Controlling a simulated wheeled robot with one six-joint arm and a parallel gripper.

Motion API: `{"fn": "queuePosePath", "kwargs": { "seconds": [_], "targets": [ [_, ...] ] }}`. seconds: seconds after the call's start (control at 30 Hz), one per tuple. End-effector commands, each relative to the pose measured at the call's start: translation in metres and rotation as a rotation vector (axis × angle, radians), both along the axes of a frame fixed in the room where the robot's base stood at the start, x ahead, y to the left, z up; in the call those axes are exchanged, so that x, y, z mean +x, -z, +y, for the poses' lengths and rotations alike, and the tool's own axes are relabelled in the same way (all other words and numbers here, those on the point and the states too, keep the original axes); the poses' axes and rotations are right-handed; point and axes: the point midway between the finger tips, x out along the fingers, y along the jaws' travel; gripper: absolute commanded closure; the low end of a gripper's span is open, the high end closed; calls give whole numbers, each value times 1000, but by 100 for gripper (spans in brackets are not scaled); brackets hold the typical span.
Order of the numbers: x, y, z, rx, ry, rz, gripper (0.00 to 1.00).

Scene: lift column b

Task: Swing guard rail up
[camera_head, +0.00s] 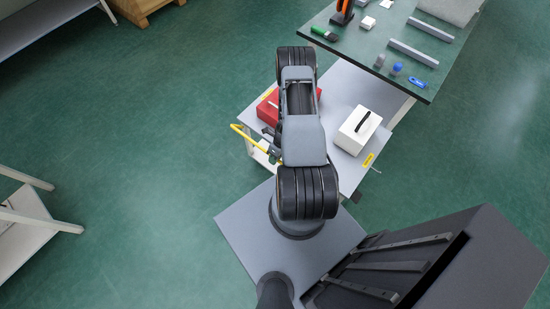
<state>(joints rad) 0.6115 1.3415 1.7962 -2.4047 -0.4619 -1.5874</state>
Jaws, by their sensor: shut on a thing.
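The yellow guard rail (243,132) shows at the left side of a grey platform (346,85), as a bent bar running toward my gripper. My gripper (268,147) is shut on the guard rail, at the left of my arm. My arm hides part of the jaws and the rest of the rail, so its exact angle is hard to tell.
A red box (268,107) and a white box with a black handle (357,130) stand on the platform. A small yellow part (369,160) sits at its right edge. A dark green workbench (385,28) with tools stands behind.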

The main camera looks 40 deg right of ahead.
Motion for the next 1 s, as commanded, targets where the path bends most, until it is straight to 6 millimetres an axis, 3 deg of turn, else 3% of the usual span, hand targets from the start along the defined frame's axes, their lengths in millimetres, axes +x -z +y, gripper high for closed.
{"fn": "queuePosePath", "kwargs": {
  "seconds": [0.83, 0.87, 1.0],
  "targets": [
    [-2, -6, 6, 22, -5, 8, 100],
    [-2, -6, 6, 22, -5, 8, 82],
    [-2, -5, 6, 22, -2, 8, 68]
  ]
}}
